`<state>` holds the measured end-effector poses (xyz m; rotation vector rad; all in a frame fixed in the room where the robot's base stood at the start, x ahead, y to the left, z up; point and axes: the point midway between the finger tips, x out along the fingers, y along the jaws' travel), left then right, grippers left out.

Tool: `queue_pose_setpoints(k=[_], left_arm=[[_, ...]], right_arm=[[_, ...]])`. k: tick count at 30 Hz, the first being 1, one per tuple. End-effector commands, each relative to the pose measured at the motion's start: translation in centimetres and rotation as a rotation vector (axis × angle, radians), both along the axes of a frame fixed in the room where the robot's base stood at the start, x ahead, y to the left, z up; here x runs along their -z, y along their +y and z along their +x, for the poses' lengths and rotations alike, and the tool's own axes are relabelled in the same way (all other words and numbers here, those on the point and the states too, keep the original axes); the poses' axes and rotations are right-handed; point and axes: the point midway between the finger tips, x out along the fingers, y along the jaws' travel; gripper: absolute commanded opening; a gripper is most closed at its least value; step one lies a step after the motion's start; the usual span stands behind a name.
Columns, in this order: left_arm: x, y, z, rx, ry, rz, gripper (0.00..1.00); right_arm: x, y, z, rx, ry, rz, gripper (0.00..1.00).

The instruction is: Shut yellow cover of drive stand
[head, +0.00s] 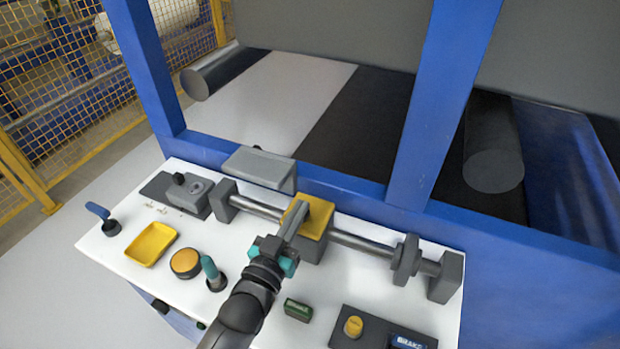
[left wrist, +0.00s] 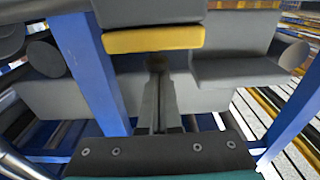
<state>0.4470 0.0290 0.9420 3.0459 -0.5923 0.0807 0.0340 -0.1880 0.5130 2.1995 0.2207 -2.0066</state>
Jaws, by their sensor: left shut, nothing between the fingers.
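The drive stand is a grey block (head: 308,248) in the middle of the white bench, with a grey shaft running through it. Its yellow cover (head: 318,226) is over the top of the block and looks nearly flat. I cannot tell if it is fully down. My left gripper (head: 298,212) is shut and empty, with its fingers over the near left part of the cover, hiding some of it. In the left wrist view the cover (left wrist: 153,39) is a yellow band by the fingertips (left wrist: 157,66). Contact is unclear. My right gripper is not in view.
The white bench (head: 130,252) holds a yellow tray (head: 152,244), a round yellow-topped piece (head: 186,262), a blue lever (head: 98,211) and a dark control box (head: 380,330). The shaft (head: 365,245) ends in grey supports. Blue frame posts (head: 445,100) stand behind.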

Motion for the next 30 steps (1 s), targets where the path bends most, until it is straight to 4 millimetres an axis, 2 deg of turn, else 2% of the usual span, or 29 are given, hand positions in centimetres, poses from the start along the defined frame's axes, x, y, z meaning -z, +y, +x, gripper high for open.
queue_pose_setpoints(k=[23,30], left_arm=[[0.9,0.1,-0.4,0.0,0.006,0.003,0.0],[-0.4,0.2,-0.1,0.0,0.004,0.003,0.0]], right_arm=[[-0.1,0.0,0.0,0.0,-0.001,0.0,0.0],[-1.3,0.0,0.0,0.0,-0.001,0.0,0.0]])
